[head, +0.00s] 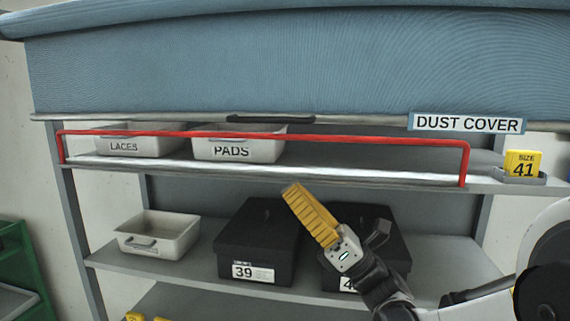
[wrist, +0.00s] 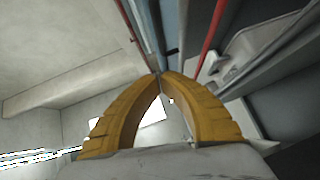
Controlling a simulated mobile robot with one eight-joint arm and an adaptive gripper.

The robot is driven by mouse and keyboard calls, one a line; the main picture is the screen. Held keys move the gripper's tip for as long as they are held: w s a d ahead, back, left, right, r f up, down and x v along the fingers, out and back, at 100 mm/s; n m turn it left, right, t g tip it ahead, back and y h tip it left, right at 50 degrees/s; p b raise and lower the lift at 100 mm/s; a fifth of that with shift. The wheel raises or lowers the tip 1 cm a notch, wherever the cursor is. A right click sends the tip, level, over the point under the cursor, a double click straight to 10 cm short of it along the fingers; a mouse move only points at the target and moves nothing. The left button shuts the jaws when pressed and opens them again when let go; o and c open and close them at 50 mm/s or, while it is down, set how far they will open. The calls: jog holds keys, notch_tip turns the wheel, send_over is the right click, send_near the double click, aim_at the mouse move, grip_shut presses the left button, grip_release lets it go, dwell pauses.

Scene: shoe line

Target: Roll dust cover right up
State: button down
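The blue dust cover (head: 290,65) hangs across the top of the shelf rack, its lower edge ending in a grey bar (head: 370,122) above the upper shelf. A dark handle (head: 270,118) sits on this bar, left of the "DUST COVER" label (head: 466,123). My gripper (head: 293,189) has yellow ribbed fingers and is below and slightly right of the handle, in front of the lower shelf, apart from the cover. In the wrist view its fingertips (wrist: 160,75) meet, with nothing seen between them. A blue strip runs beyond the tips there; I cannot tell whether it is the cover.
A red rail (head: 270,135) runs along the upper shelf front, between my gripper and the handle's height. Behind it are the LACES bin (head: 140,146) and PADS bin (head: 238,151). Black boxes (head: 255,240) and a white bin (head: 157,235) stand below. A yellow "41" block (head: 523,163) is right.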

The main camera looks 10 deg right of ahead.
jog(key=w+a+r+p, duration=0.4)
jog(key=r, duration=0.5)
jog(key=shift+a+r, duration=0.25)
jog(key=shift+r, duration=0.05)
notch_tip(320, 180, up, 18)
jog(key=p, duration=0.9)
